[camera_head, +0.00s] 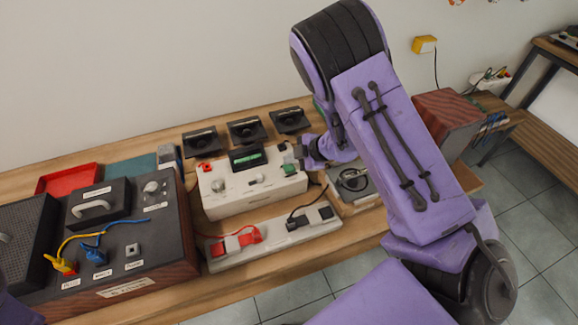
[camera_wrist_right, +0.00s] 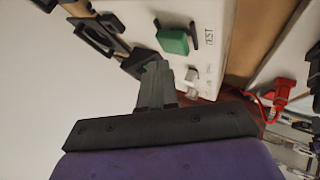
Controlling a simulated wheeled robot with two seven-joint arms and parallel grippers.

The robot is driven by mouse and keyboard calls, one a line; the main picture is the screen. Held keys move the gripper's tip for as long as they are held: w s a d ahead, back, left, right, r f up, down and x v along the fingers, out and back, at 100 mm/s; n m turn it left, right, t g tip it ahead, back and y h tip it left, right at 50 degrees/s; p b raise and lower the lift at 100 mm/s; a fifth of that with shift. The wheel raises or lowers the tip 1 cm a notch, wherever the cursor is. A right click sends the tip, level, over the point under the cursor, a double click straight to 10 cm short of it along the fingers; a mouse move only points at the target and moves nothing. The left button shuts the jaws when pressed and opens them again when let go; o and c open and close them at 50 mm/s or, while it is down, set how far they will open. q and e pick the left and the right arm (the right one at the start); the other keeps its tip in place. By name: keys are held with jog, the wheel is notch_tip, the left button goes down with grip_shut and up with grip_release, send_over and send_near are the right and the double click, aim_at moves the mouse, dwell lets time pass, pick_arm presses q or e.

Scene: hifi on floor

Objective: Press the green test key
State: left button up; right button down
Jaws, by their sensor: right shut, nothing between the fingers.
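The green test key (camera_head: 290,169) is at the right end of the white box's top, by my right gripper (camera_head: 303,154). In the right wrist view the green key (camera_wrist_right: 173,41) is a raised block beside the printed word TEST. My right gripper (camera_wrist_right: 156,70) is shut and empty there. Its fingertips are just below the key in the picture, close to the box; I cannot tell whether they touch anything. A clear or white small part (camera_wrist_right: 191,82) is beside the fingers. My left gripper is not in view.
The white box (camera_head: 240,204) has a small green display (camera_head: 247,159) and knobs. A power strip (camera_head: 275,236) with red and black plugs lies in front. A dark panel (camera_head: 165,245) with cables is at left. Black stands (camera_head: 246,130) line the wall behind.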

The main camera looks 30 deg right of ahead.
aim_at(292, 168)
jog(key=shift+f, duration=0.15)
jog(key=shift+f, duration=0.3)
jog(key=shift+f+b, duration=0.5)
jog(key=shift+f, duration=0.05)
dwell(0.5)
dwell(0.3)
jog(key=shift+r+p, duration=1)
jog(key=shift+p, duration=0.05)
jog(key=shift+r, duration=0.1)
notch_tip(292, 168, up, 5)
jog(key=p, duration=0.5)
